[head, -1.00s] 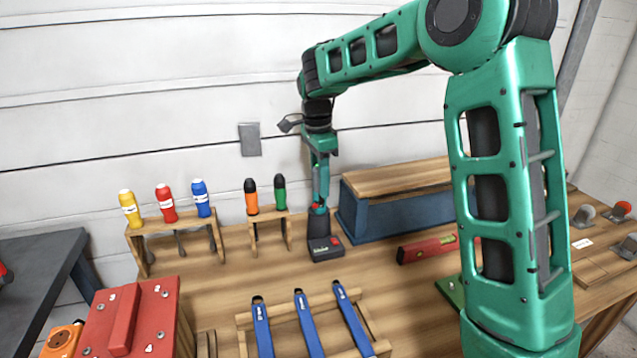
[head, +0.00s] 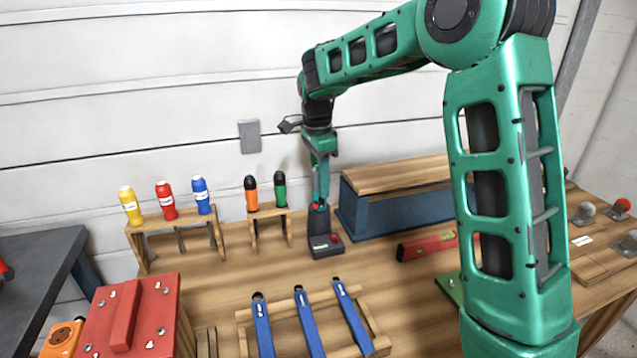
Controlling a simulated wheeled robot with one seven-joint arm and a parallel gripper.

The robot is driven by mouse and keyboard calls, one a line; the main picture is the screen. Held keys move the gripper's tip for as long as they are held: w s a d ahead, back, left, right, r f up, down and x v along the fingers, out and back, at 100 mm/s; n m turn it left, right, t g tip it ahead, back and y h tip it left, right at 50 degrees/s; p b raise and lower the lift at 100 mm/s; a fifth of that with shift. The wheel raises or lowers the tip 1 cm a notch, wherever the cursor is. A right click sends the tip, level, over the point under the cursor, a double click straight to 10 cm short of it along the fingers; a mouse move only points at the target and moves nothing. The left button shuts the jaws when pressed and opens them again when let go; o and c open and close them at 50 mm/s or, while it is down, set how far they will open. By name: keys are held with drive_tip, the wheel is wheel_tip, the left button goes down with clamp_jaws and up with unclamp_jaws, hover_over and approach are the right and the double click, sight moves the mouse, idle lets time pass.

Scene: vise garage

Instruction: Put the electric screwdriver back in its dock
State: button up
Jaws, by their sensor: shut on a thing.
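The electric screwdriver (head: 318,208) is dark with a red part. It stands upright at the dark dock (head: 323,240), its lower end meeting the dock's top. I cannot tell how deep it sits. My gripper (head: 320,190) points straight down above the dock and is shut on the screwdriver's upper part. The fingers hide much of the screwdriver.
Screwdrivers with yellow, red, blue, orange and green handles stand in wooden racks (head: 215,225) left of the dock. A blue chest with a wooden lid (head: 385,213) and a red level (head: 425,246) are to the right. Blue-handled tools (head: 306,322) lie on a wooden frame in front.

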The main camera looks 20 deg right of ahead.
idle(0.3)
drive_tip(key=o, duration=1.2)
drive_tip(key=shift+o, duration=0.9)
drive_tip(key=shift+o, duration=1)
drive_tip(key=shift+f, duration=0.1)
drive_tip(key=shift+r, duration=3.55)
